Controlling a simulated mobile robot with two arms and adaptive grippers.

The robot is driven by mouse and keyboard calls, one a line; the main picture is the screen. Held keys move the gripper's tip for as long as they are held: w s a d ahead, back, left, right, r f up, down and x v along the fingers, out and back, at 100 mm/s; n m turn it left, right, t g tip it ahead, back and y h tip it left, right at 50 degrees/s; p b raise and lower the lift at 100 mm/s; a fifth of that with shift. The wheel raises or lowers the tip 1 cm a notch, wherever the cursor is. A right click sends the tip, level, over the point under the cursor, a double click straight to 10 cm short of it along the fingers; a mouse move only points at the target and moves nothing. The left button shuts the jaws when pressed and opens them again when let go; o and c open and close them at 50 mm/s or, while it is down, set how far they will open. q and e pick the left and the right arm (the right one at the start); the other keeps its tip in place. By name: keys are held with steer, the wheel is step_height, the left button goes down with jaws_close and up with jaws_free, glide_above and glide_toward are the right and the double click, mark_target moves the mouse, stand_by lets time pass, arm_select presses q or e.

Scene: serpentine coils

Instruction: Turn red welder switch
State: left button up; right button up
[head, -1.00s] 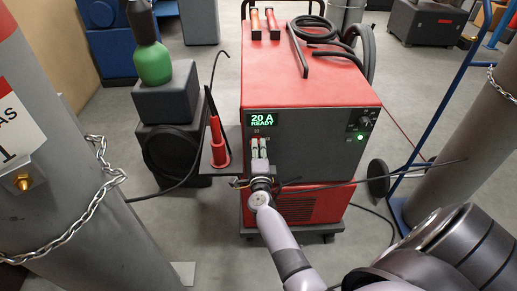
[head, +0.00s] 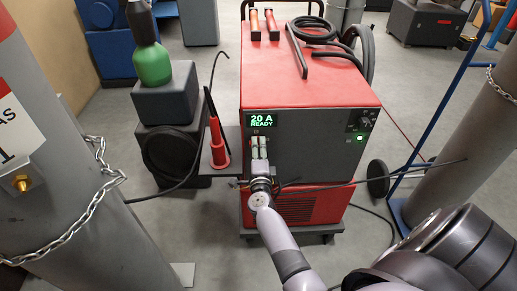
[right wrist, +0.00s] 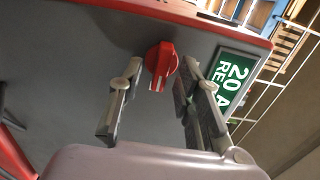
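The red welder switch (right wrist: 161,64) is a knob on the grey front panel. In the right wrist view it sits between the tips of my right gripper (right wrist: 161,72), with a gap on each side. The fingers are open and do not grip it. In the head view my right gripper (head: 259,142) is at the upper left of the welder's front panel (head: 310,145), just under the green display (head: 262,121) reading "20 A READY". The switch is largely hidden there by the gripper. My left gripper is not in view.
A red torch (head: 218,143) stands on a side bracket left of the welder. Coiled cables (head: 315,32) lie on its red top (head: 300,75). A chained grey cylinder (head: 75,180) stands at left, another (head: 470,150) at right beside a blue cart (head: 432,100). Loose cables cross the floor.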

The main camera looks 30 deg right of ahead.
steer(key=s+a+n+p, duration=0.4)
steer(key=s+a+n, duration=0.6)
steer(key=s+n, duration=0.65)
steer(key=s+a+f+n+g+y+p, duration=0.1)
steer(key=a+f+n+y, duration=0.3)
steer(key=f, duration=0.5)
steer(key=s+a+f+n+g+y+p, duration=0.1)
steer(key=s+a+f+n+y+p, duration=0.2)
steer(key=f, duration=0.5)
steer(key=a+n+y, duration=0.1)
steer(key=a+y, duration=0.1)
steer(key=a, duration=0.1)
steer(key=shift+s+f+g, duration=0.15)
steer(key=shift+f+g, duration=0.2)
steer(key=shift+g, duration=0.05)
